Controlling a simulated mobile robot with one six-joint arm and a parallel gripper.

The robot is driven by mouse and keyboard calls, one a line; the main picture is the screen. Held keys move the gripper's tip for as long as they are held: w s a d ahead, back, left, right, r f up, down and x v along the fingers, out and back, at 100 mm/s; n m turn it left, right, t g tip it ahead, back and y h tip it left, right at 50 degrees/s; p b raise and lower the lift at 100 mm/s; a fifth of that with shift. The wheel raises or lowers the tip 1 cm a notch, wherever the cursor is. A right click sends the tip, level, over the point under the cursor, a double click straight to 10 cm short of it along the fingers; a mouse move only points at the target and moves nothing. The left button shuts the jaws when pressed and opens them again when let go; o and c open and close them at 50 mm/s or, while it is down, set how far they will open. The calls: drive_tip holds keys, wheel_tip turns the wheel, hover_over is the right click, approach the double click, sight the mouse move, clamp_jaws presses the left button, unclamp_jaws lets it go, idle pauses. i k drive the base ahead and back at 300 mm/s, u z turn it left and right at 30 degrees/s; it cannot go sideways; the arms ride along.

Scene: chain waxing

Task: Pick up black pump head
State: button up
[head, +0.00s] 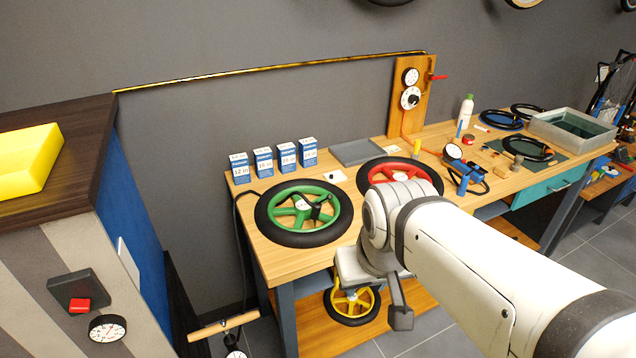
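A small black part (319,208), which looks like the black pump head, lies at the hub of the green-spoked wheel (283,222) on the wooden bench. It is small and partly lost against the dark tyre, so I cannot tell whether it is attached. A floor pump with a wooden handle (222,326) stands at the bench's left end. A black hose (238,245) runs from the bench top down beside it. My gripper (400,318) points downward in front of the bench edge, apart from the wheel. Only one dark finger shows clearly; its opening is hidden.
A red-spoked wheel (399,175) lies behind my arm. Several blue-white boxes (264,162) line the back edge. A blue tool with a gauge (462,178) and a grey tray (572,132) are farther right. A yellow-spoked wheel (352,302) sits below. A dark-topped cabinet (75,155) stands left.

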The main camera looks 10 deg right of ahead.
sight(316, 209)
drive_tip(key=i, duration=0.5)
drive_tip(key=z, duration=0.2)
drive_tip(key=k, duration=1.2)
drive_tip(key=z, duration=0.15)
drive_tip(key=i, duration=0.85)
drive_tip(key=z, duration=0.5)
drive_tip(key=i, duration=0.7)
drive_tip(key=u, duration=0.25)
